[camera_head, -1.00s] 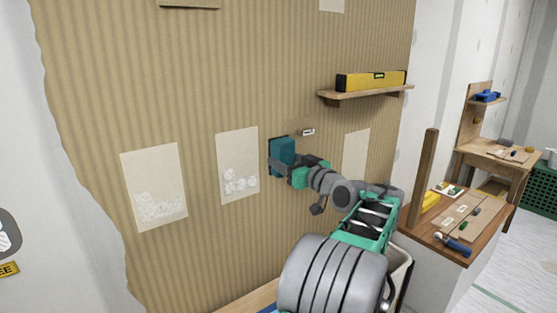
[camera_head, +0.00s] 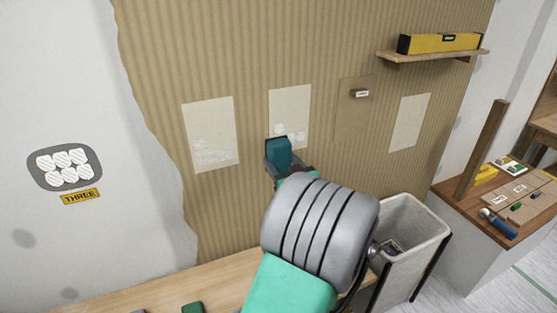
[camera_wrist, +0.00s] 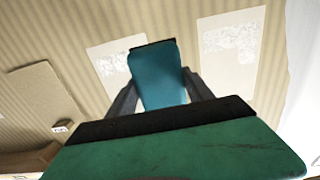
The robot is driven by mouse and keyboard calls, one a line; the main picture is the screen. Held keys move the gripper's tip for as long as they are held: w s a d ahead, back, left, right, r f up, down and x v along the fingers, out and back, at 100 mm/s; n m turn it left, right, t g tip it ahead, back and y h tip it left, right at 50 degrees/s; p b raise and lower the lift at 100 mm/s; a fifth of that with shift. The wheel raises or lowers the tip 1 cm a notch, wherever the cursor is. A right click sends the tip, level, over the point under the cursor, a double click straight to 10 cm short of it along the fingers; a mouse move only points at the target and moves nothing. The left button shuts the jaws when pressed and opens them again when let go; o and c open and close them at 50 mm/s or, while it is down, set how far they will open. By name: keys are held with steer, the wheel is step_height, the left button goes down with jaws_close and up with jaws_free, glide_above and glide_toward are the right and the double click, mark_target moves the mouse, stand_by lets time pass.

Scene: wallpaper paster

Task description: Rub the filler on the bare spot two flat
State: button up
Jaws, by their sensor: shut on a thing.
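My gripper (camera_head: 281,171) is shut on a teal block (camera_head: 278,150), which also fills the middle of the wrist view (camera_wrist: 157,78). In the head view the block is over the lower-left corner of the middle bare patch (camera_head: 289,100). Rough white filler (camera_head: 297,137) shows at that patch's lower end; the block hides part of it. I cannot tell whether the block touches the wall. The left bare patch (camera_head: 210,125) also has rough white filler at its lower end. A third bare patch (camera_head: 410,122) at the right looks plain. No numbers show on the patches.
A panel with a small label (camera_head: 352,115) lies between the middle and right patches. A shelf with a yellow level (camera_head: 438,43) juts out above right. A bin (camera_head: 408,235) stands below right, beside a worktop with tools (camera_head: 475,200). A wooden bench top (camera_head: 215,275) runs below.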

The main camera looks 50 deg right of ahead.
steer(key=shift+w+f+b, duration=0.1)
steer(key=shift+b, duration=0.55)
steer(key=x, duration=0.6)
steer(key=shift+w+b, duration=0.15)
steer(key=shift+b, duration=0.2)
steer(key=shift+r+x, duration=0.25)
steer(key=shift+x, duration=1.1)
stand_by(1.3)
stand_by(1.0)
stand_by(0.8)
steer(key=shift+s+d, duration=0.5)
steer(key=shift+d, duration=0.3)
steer(key=shift+s+d, duration=0.5)
steer(key=shift+d, duration=0.3)
steer(key=shift+s+d, duration=0.5)
steer(key=shift+d, duration=0.25)
steer(key=shift+s+d, duration=0.45)
steer(key=shift+d, duration=0.4)
steer(key=shift+s+d, duration=0.5)
steer(key=shift+d, duration=0.3)
